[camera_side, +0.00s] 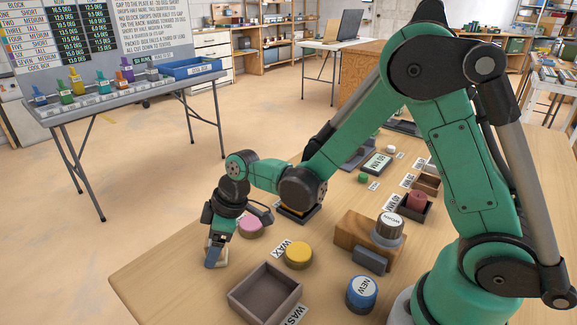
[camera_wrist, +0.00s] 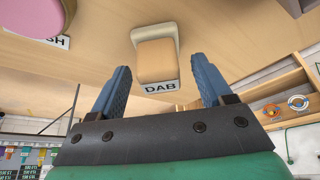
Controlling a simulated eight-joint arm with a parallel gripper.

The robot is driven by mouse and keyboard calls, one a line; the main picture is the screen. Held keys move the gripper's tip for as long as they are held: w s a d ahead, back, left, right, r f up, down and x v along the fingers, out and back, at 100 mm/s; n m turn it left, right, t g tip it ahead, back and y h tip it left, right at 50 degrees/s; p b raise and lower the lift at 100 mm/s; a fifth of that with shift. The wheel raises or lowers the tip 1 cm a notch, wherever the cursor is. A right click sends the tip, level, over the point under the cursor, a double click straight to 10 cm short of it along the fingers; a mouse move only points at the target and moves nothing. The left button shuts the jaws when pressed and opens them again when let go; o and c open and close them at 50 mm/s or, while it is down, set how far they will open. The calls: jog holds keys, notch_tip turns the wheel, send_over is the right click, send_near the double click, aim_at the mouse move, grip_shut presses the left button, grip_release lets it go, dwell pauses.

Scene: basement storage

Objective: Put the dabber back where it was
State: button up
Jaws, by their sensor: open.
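The dabber (camera_wrist: 156,62) is a tan block on a pale cream piece, beside a white DAB label (camera_wrist: 160,87) in the wrist view. In the side view the pale piece (camera_side: 221,257) shows low at the table's left part, partly hidden by my gripper. My gripper (camera_side: 214,258) points down there. In the wrist view its two blue fingers (camera_wrist: 160,64) are spread apart, one on each side of the dabber, with gaps visible. I cannot tell whether the dabber sits in or on the cream piece.
A pink round lid (camera_side: 251,227) stands close behind my gripper. A yellow lid (camera_side: 298,254) by a WAX label, an open brown waste box (camera_side: 265,290), a blue NEW pot (camera_side: 361,293) and a wooden block (camera_side: 352,235) stand to the right. The table's front left corner is bare.

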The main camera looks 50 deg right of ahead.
jog(key=v, duration=1.1)
jog(key=s+d+r+m+t+h, duration=0.1)
jog(key=s+d+m+t+h, duration=0.2)
jog(key=s+d+m, duration=0.3)
jog(key=s+m+t, duration=0.1)
jog(key=m, duration=0.2)
jog(key=shift+s+r, duration=0.25)
jog(key=shift+s, duration=0.1)
